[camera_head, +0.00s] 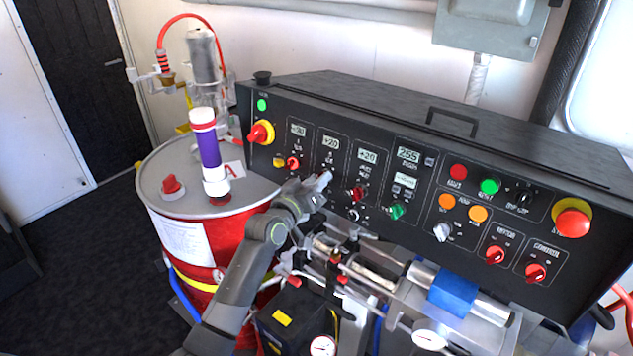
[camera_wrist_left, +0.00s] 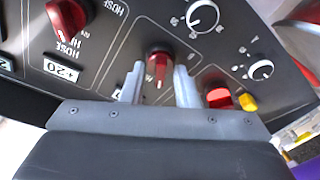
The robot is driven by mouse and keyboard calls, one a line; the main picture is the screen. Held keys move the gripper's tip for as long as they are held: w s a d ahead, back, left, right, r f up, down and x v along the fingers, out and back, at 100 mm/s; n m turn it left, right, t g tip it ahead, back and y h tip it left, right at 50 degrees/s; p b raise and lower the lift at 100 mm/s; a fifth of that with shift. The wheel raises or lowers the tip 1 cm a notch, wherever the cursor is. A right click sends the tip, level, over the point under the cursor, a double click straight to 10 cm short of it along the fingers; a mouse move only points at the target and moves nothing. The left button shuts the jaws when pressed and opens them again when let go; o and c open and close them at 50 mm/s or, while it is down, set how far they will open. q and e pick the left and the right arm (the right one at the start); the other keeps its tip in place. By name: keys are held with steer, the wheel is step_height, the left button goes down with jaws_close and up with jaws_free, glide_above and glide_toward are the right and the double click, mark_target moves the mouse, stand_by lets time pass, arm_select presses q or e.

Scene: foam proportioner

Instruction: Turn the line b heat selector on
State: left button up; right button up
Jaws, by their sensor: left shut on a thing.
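The line B heat selector (camera_wrist_left: 158,62) is a small red knob on the black control panel, below the second +20 display (camera_head: 331,143). In the left wrist view it sits between the two pale fingers of my left gripper (camera_wrist_left: 161,88), which is shut on it. A pale mark on the knob points down in that view. In the head view my left gripper (camera_head: 319,182) reaches the panel face and hides this knob. My right gripper is not in view.
A red drum (camera_head: 215,240) stands left of my arm. Pipes and gauges (camera_head: 428,340) lie below the panel.

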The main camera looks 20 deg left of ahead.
arm_select(q)
steer(key=shift+f+m+g+h+b, duration=0.15)
steer(key=shift+m+h+b, duration=0.4)
steer(key=shift+m+b, duration=2.15)
steer(key=shift+r+m+g+h+b, duration=0.1)
steer(key=shift+m+g+h+b, duration=0.35)
steer(key=shift+m+b, duration=2.25)
steer(key=shift+f+m+h+b, duration=0.1)
steer(key=shift+m+h+b, duration=0.6)
steer(key=shift+m+b, duration=2)
steer(key=shift+n+b, duration=0.95)
steer(key=shift+n, duration=0.05)
steer(key=o, duration=0.6)
steer(key=shift+s, duration=0.1)
